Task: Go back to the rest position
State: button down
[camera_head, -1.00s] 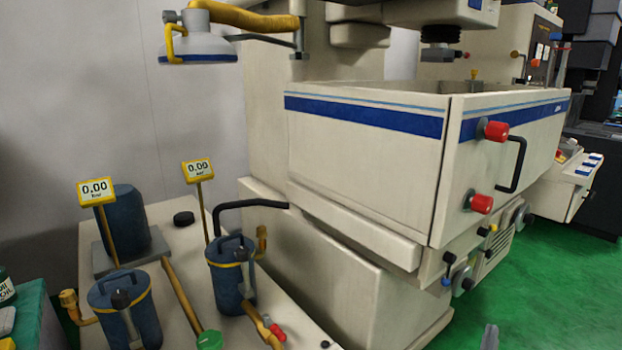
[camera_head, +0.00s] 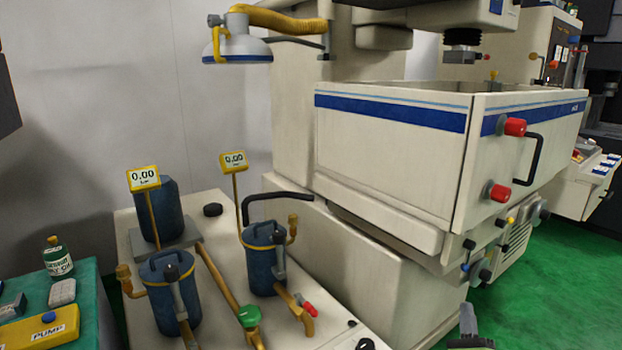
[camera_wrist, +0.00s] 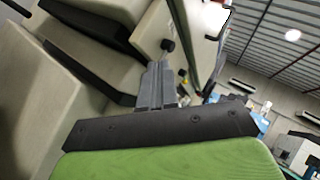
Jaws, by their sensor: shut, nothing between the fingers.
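My gripper (camera_head: 468,322) shows at the bottom edge of the head view, right of centre, in front of the machine's lower base. In the wrist view my gripper (camera_wrist: 157,84) has its grey fingers together with nothing between them. No object is held. The fingers appear apart from the machine (camera_head: 390,150), a large cream cabinet with a blue stripe, red knobs and a black handle. Most of my arm is out of view.
A cream bench (camera_head: 226,310) with blue canisters, gauges reading 0.00 and a green knob (camera_head: 249,316) stands left of the machine. A green-topped table (camera_head: 92,310) holds a bottle (camera_head: 57,259) and a yellow pump box (camera_head: 40,328). Green floor (camera_head: 545,290) is clear at right.

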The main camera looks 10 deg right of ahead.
jog(key=w+a+r+n+g+y, duration=0.2)
jog(key=w+a+n+g+y, duration=0.1)
jog(key=a+n+y, duration=0.8)
jog(key=w+a+r+n+g+y, duration=0.35)
jog(key=a+n+y, duration=0.55)
jog(key=a, duration=0.4)
jog(key=s+a+f+n+g, duration=0.25)
jog(key=a+n+g, duration=0.2)
jog(key=a, duration=0.25)
jog(key=s+a+f+n+g, duration=0.1)
jog(key=s+a+n+g, duration=0.3)
jog(key=a, duration=0.4)
jog(key=s+d+r+n+g+h, duration=0.1)
jog(key=s+d+r+h, duration=0.2)
jog(key=s, duration=0.7)
jog(key=s+d+r+g+h, duration=0.1)
jog(key=s+r+h, duration=0.3)
jog(key=s, duration=0.5)
jog(key=s+d+r+n+h, duration=0.1)
jog(key=s+d+r+h, duration=0.2)
jog(key=s, duration=0.7)
notch_tip(320, 180, up, 14)
jog(key=a+h+p, duration=0.1)
jog(key=p, duration=1.3)
jog(key=shift+w+r+g, duration=0.15)
jog(key=shift+w+g, duration=0.15)
jog(key=shift+w, duration=0.1)
